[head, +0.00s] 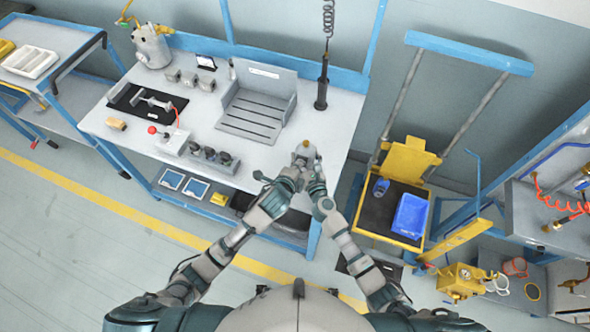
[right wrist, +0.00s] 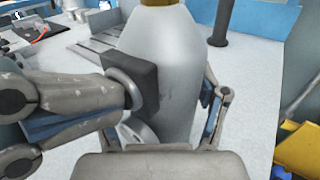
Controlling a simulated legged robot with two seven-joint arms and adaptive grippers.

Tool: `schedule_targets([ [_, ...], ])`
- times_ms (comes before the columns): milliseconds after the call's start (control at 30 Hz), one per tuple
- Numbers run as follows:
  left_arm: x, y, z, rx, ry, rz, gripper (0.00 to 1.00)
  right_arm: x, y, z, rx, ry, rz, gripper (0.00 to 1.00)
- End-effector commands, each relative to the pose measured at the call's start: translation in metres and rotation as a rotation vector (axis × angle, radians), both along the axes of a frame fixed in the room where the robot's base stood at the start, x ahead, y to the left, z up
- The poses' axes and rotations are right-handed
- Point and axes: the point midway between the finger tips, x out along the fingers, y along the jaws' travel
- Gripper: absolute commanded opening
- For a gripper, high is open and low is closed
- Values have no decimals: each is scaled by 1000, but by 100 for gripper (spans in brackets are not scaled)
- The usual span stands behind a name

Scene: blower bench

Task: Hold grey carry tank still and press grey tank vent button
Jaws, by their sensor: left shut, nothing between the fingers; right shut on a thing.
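The grey carry tank (head: 304,153) stands upright near the front right corner of the bench and has a yellowish top. It fills the middle of the right wrist view (right wrist: 172,65), where its top is cut off by the frame. My left gripper (head: 286,176) is shut and empty, close to the tank's left front side. I cannot make out the vent button or whether the left gripper touches the tank.
The bench (head: 325,125) has free room behind the tank. A slotted grey fixture (head: 250,118) and a row of dark knobs (head: 212,155) lie to the left. A dark hanging tool (head: 322,85) is behind. A yellow cart with a blue bin (head: 410,215) stands right.

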Motion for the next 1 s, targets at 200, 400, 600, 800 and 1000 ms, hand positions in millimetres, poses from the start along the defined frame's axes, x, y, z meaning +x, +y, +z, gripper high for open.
schedule_targets([
  [200,4,5,-1,6,-3,11,0,-6,10,-1,4,1,23,11],
  [400,-11,9,-2,6,-1,8,0,-6,11,-2,5,2,25,10],
  [600,-52,18,7,1,-2,3,0,-5,8,-2,4,4,19,10],
  [800,-89,29,30,2,-2,2,0,-4,7,-3,2,4,15,10],
  [1000,-112,36,44,1,0,3,0,-3,5,-3,2,5,13,10],
])
